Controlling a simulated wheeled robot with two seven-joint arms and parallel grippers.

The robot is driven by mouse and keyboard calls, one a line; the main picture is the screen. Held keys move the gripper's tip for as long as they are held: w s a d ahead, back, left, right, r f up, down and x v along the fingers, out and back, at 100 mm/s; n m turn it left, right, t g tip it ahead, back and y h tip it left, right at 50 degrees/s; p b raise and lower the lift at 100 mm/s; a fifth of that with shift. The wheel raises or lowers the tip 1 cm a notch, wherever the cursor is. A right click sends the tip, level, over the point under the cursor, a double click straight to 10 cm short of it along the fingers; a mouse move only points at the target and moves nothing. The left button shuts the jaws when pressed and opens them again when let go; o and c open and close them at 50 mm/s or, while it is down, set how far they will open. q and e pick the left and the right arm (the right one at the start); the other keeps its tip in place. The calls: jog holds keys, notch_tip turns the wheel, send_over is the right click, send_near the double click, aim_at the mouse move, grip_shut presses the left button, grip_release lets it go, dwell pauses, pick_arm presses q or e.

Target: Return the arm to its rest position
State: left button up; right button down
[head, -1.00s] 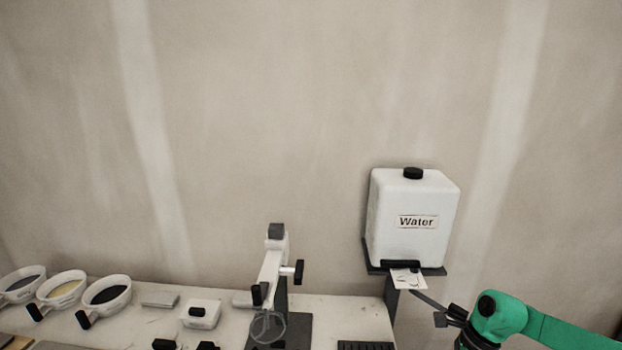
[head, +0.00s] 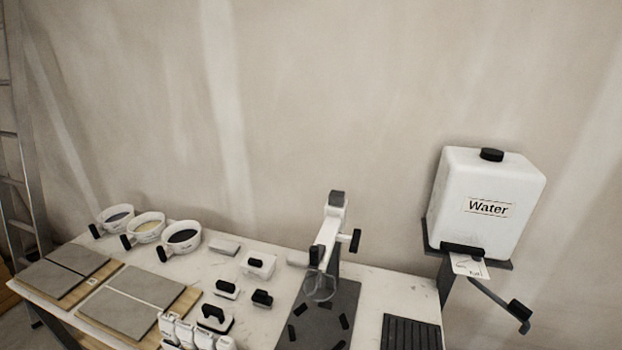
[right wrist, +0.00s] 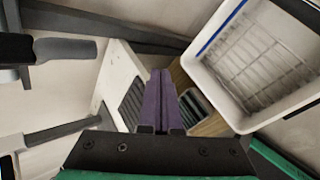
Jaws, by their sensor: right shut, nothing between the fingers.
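My right gripper (right wrist: 160,100) shows in the right wrist view as two purple fingers pressed together, shut with nothing between them. Its tips lie in front of the edge of the white table (right wrist: 118,75) with a black ribbed grate (right wrist: 133,98). Neither arm shows in the head view, and my left gripper is in no view.
In the right wrist view a white bin with a wire grid (right wrist: 255,65) is at upper right and a dark lever handle (right wrist: 65,49) at left. The head view shows the water tank (head: 485,205), a mixer stand (head: 331,230), bowls (head: 146,227) and tiles (head: 130,300).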

jog(key=s+d+m+g+h, duration=0.75)
jog(key=s+d+m, duration=0.65)
jog(key=s+d, duration=0.85)
jog(key=s+a+f+m+y, duration=0.1)
jog(key=s+a+f+y, duration=0.15)
jog(key=a+f, duration=0.8)
jog(key=s+a+f+m+y, duration=0.1)
jog(key=s+a+f, duration=0.3)
jog(key=a+f, duration=0.65)
jog(key=s+a+f+m+y, duration=0.1)
jog(key=a+f+y, duration=0.2)
jog(key=a, duration=1.2)
jog(key=s+a+f+m+y, duration=0.15)
jog(key=a+f, duration=0.25)
jog(key=a, duration=1.2)
notch_tip(320, 180, down, 11)
jog(key=d+b, duration=0.1)
jog(key=b, duration=1)
jog(key=shift+s+f+n+g+b, duration=0.2)
jog(key=shift+n+g+b, duration=0.15)
jog(key=shift+n+g, duration=0.1)
